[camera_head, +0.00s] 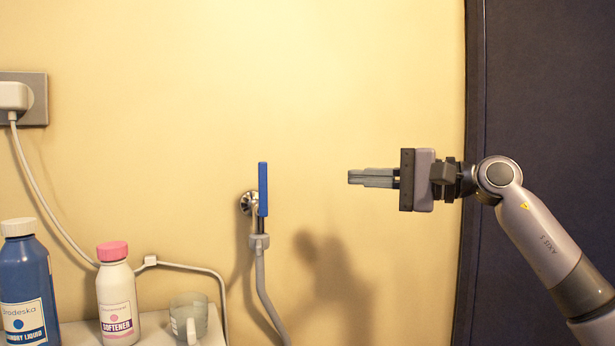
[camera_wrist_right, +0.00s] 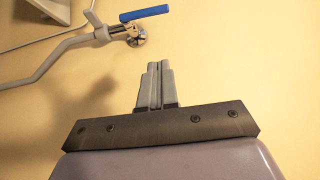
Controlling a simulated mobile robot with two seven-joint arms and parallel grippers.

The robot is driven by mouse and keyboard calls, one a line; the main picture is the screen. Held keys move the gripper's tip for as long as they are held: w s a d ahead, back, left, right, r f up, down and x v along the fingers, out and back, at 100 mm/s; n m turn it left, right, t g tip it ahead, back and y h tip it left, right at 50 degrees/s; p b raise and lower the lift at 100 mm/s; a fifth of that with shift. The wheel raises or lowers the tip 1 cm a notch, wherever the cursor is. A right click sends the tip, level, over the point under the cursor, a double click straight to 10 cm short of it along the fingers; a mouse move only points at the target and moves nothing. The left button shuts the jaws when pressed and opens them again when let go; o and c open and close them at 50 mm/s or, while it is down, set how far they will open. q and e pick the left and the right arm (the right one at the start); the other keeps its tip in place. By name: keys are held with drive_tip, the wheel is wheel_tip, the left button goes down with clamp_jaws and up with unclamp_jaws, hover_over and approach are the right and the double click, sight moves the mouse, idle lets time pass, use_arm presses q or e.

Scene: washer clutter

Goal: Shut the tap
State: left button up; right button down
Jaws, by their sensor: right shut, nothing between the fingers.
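The tap is on the wall, with a long blue lever handle (camera_head: 263,188) that stands upright in the head view. Its chrome wall flange (camera_head: 247,203) shows behind the handle, and a grey hose runs down from its outlet. In the right wrist view the blue handle (camera_wrist_right: 145,13) lies at the top, beyond the fingertips. My right gripper (camera_head: 350,177) is shut and empty, to the right of the handle and a little above its middle, with a clear gap between them. My left gripper is not in view.
A blue detergent bottle (camera_head: 27,285), a white softener bottle with a pink cap (camera_head: 117,295) and a clear cup (camera_head: 188,318) stand on a white surface at lower left. A plug with a cable (camera_head: 14,97) is on the left wall. A dark panel (camera_head: 545,80) stands at right.

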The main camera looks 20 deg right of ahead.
sight(262, 189)
use_arm(q)
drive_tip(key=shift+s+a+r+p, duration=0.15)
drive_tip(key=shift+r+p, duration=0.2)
drive_tip(key=shift+p, duration=0.3)
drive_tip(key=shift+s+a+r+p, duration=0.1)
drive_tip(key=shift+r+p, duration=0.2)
drive_tip(key=shift+p, duration=0.3)
use_arm(e)
drive_tip(key=s+a+x, duration=0.2)
drive_tip(key=x, duration=1)
drive_tip(key=shift+w+a, duration=0.2)
drive_tip(key=shift+a, duration=0.05)
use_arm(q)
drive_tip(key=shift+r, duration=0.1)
